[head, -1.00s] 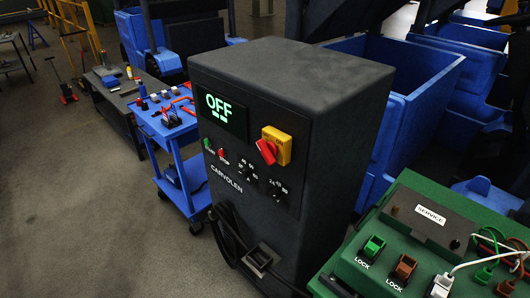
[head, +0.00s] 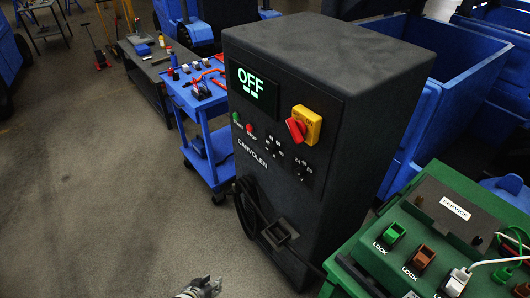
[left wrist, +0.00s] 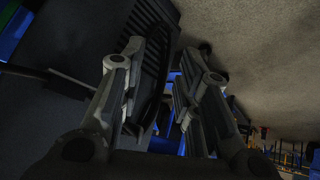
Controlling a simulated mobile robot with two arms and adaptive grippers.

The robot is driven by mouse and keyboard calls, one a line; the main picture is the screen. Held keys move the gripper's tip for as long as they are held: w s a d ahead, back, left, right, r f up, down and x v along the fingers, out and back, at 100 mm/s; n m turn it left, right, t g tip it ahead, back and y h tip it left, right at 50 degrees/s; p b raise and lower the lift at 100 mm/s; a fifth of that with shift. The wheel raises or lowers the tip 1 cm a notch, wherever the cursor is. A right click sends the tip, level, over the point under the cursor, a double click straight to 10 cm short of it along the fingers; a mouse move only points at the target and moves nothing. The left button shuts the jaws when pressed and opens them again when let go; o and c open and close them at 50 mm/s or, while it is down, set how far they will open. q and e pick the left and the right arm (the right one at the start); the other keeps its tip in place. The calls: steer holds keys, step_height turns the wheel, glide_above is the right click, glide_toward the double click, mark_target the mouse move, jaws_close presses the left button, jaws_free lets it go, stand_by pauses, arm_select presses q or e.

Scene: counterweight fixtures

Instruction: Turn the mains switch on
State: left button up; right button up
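The mains switch is a red rotary knob (head: 296,130) on a yellow plate (head: 313,128), on the front of a dark grey cabinet (head: 330,80). The knob sits tilted. The cabinet's display (head: 252,86) reads OFF in green. My left gripper (head: 208,284) just enters at the bottom edge of the head view, low in front of the cabinet and well away from the switch. In the left wrist view its two fingers (left wrist: 163,58) are spread apart with nothing between them; dark slatted surfaces lie beyond. The switch cannot be made out there. My right gripper is not in view.
A green service box (head: 430,235) with sockets and cables stands right of the cabinet. A cable and holder (head: 280,234) stick out low on the cabinet front. A blue cart (head: 205,112) with tools stands behind left. The floor (head: 90,200) at front left is clear.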

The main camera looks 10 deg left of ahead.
arm_select(q)
steer(key=w+d+r+t+h, duration=0.1)
steer(key=w+d+r+t, duration=0.1)
steer(key=w+r, duration=0.5)
steer(key=w+d+r+t+h, duration=0.1)
steer(key=w+d+r+t, duration=0.1)
steer(key=w+r, duration=0.6)
steer(key=t+h+p, duration=0.2)
steer(key=h+p, duration=0.1)
steer(key=h, duration=0.5)
glide_toward(295, 137)
steer(key=x, duration=0.6)
steer(key=f+b+x, duration=0.1)
steer(key=x, duration=0.2)
steer(key=shift+w+d, duration=0.2)
steer(key=shift+w, duration=0.05)
steer(key=shift+r, duration=0.15)
steer(key=shift+o, duration=0.4)
steer(key=shift+w+d+r+h, duration=0.1)
steer(key=shift+r+h, duration=0.05)
steer(key=shift+h, duration=0.15)
steer(key=shift+r, duration=0.1)
jaws_close()
